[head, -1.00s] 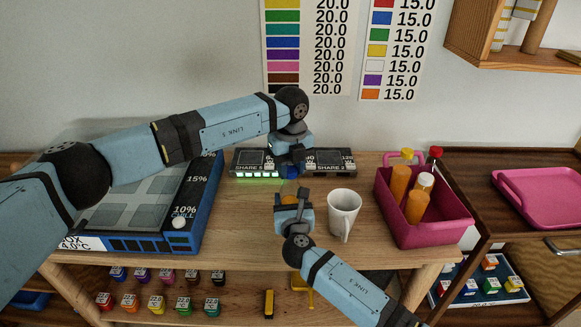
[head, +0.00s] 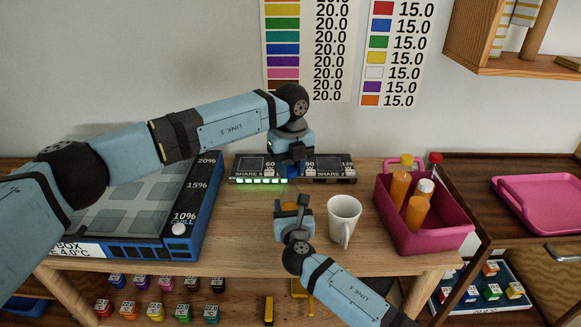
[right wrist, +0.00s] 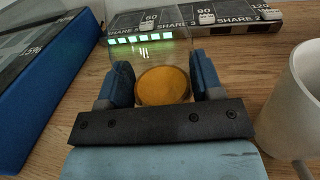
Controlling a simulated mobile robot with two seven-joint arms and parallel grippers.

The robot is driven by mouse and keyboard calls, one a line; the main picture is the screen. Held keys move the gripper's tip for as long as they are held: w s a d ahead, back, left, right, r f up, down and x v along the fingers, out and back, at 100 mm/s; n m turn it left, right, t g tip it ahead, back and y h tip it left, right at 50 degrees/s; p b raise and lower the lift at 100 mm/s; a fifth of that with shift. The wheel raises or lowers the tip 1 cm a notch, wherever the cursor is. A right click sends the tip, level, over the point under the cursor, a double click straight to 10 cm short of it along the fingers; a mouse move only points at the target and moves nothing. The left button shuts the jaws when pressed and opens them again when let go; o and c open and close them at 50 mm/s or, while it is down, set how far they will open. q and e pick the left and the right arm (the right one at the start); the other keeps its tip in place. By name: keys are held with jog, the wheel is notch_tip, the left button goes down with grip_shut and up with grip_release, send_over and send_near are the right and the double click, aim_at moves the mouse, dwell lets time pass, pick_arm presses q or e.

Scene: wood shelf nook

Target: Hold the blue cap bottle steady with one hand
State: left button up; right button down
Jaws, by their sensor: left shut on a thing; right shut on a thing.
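The bottle (head: 289,207) shows as an orange patch between the fingers of my right gripper (head: 290,204), in front of the display strip. In the right wrist view it is a clear vessel with a round amber surface (right wrist: 163,86), and my right gripper (right wrist: 163,84) is shut on its sides. My left gripper (head: 292,158) is higher and farther back, shut on the small blue cap (head: 291,171). The cap does not show in the right wrist view. My fingers hide much of the bottle, and I cannot tell the gap between cap and bottle.
A white mug (head: 344,218) stands close to the right of my right gripper. A pink bin (head: 430,236) holds orange bottles. A blue-sided chill box (head: 186,215) is at the left. The display strip (head: 333,170) lies behind. Bare wood lies between box and bottle.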

aim_at(290, 169)
pick_arm(q)
jog(key=shift+r, duration=0.1)
jog(key=shift+r, duration=1.95)
pick_arm(e)
jog(key=shift+c, duration=0.9)
grip_release()
